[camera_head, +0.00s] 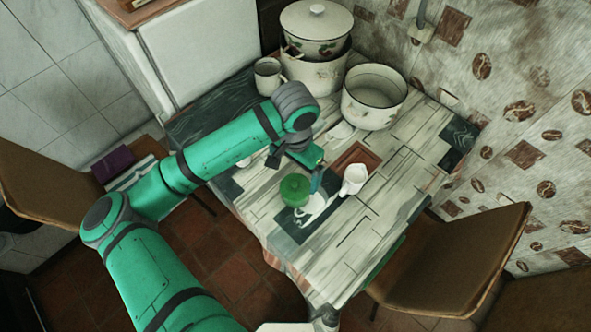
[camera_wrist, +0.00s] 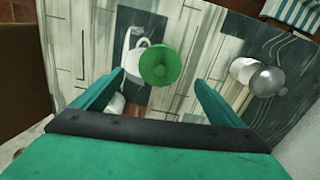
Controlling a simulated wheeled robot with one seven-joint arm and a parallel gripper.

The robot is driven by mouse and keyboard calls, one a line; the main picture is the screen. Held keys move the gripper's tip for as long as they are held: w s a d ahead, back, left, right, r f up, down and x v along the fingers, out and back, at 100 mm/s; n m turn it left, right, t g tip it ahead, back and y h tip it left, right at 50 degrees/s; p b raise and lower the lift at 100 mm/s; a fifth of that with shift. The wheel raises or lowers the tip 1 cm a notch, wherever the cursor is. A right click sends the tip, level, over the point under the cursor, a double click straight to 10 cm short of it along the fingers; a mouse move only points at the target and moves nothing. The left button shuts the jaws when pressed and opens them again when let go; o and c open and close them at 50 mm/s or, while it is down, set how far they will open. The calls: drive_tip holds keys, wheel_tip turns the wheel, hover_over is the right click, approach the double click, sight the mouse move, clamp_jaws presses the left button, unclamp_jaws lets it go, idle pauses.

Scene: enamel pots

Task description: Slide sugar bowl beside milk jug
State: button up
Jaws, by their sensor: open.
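The sugar bowl (camera_head: 294,191) is green and lidded and stands upright on the table, at the dark printed patch of the cloth. In the wrist view its round green top (camera_wrist: 160,64) shows ahead of and between my fingers. The white milk jug (camera_head: 353,179) stands to its right, apart from it, beside a brown patch. In the wrist view a white piece, likely the jug (camera_wrist: 117,104), is mostly hidden by the left finger. My gripper (camera_head: 297,169) is open and empty, just behind the bowl in the head view, with its fingers spread apart.
A large open pot (camera_head: 372,97), stacked lidded pots (camera_head: 317,30) and a mug (camera_head: 268,75) stand at the table's back. A white item with a metal ball-like top (camera_wrist: 268,80) stands right of my fingers in the wrist view. Table space between bowl and jug is clear.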

sight(296, 185)
drive_tip(key=shift+f, duration=0.15)
wheel_tip(296, 185, down, 11)
drive_tip(key=shift+r, duration=0.2)
idle(0.6)
drive_tip(key=shift+d, duration=0.15)
drive_tip(key=c, duration=1.2)
